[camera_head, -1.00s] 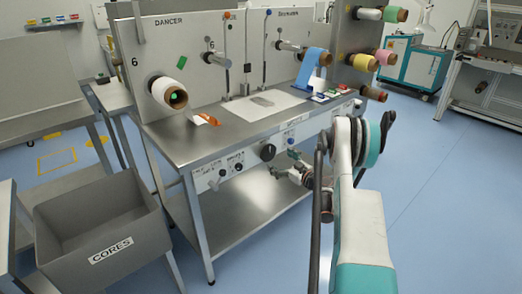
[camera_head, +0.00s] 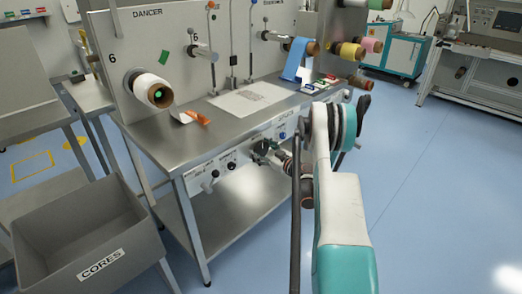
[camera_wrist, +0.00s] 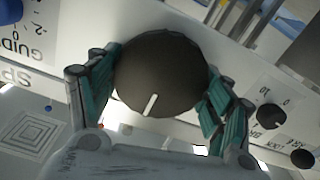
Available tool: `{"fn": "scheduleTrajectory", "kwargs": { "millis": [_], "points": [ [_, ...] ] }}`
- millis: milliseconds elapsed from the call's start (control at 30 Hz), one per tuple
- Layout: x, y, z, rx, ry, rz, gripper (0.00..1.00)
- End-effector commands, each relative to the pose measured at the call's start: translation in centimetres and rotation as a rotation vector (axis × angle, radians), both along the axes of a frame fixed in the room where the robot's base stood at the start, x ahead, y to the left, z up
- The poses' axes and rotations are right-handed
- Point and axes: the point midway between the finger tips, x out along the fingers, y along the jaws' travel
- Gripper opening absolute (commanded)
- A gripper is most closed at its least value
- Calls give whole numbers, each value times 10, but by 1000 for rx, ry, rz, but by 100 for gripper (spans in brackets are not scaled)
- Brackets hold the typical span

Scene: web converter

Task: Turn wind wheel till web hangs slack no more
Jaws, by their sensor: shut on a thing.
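A large round black knob (camera_wrist: 158,70) with a white pointer line fills the middle of the wrist view, on the white front panel of the bench. The teal-padded fingers of my gripper (camera_wrist: 160,92) press on its two sides. In the head view my gripper (camera_head: 264,152) is at the bench's front panel and hides the knob. A blue web (camera_head: 296,56) hangs from a roll on the right of the upright panel down toward the bench top. A white roll (camera_head: 150,88) is at the left, and an orange-and-white strip (camera_head: 190,117) lies below it.
Smaller knobs sit beside the large one, including a black one (camera_wrist: 270,117) at right in the wrist view. The steel bench top (camera_head: 158,135) has a white sheet on it. A grey CORES bin (camera_head: 90,225) stands front left. Floor at right is clear.

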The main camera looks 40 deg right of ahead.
Motion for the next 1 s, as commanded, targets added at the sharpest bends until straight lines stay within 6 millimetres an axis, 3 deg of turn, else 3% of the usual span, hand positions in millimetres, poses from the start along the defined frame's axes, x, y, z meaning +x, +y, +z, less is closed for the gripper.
{"fn": "scheduleTrajectory", "kwargs": {
  "millis": [467,1000],
  "points": [
    [1,-1,1,89,6,-1,49],
    [1,-3,0,554,43,0,49]
  ]
}}
